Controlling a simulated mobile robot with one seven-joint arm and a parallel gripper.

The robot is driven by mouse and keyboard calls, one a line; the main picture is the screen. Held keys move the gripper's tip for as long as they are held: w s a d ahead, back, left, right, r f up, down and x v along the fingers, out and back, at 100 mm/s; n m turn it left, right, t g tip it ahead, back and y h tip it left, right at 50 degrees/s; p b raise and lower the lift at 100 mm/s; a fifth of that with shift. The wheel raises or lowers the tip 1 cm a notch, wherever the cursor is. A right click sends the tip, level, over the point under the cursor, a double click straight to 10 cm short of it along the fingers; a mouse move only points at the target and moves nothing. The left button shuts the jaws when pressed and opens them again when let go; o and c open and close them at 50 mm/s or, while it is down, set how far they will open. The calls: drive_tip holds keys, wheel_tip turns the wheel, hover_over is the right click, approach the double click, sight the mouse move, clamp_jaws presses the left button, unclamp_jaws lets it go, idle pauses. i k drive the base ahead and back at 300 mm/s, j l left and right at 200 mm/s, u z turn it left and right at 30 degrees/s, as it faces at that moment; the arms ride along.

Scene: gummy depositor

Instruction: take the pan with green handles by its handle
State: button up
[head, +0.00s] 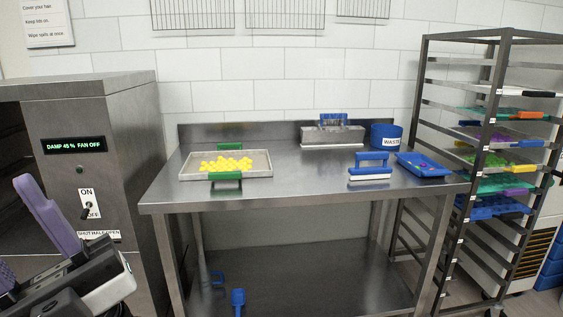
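The pan with green handles (190,172) is a shallow, pale rectangular tray on the left part of the steel table. Many yellow pieces (226,164) lie in its middle. One green handle (226,176) is on its front side and another (231,147) on its back side. My gripper (22,238) is at the lower left edge of the head view, with purple fingers spread apart. It is partly cut off by the frame. It is well left of the pan and nearer to me, not touching it. I see nothing between the fingers.
The steel table (300,186) also holds a blue-handled scraper (370,167), a blue tray (422,165), a blue WASTE bin (386,134) and a steel depositor (332,134). A steel cabinet (120,110) stands left, a tray rack (490,130) right. The table's front middle is clear.

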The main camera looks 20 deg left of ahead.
sight(213, 165)
drive_tip(key=i+j+z, duration=0.15)
drive_tip(key=j+z, duration=0.15)
drive_tip(key=i+j+z, duration=0.1)
drive_tip(key=j+z, duration=0.25)
drive_tip(key=j, duration=0.2)
drive_tip(key=i+j, duration=0.1)
drive_tip(key=j, duration=0.55)
drive_tip(key=i+j+z, duration=0.15)
drive_tip(key=j, duration=0.45)
drive_tip(key=k, duration=0.05)
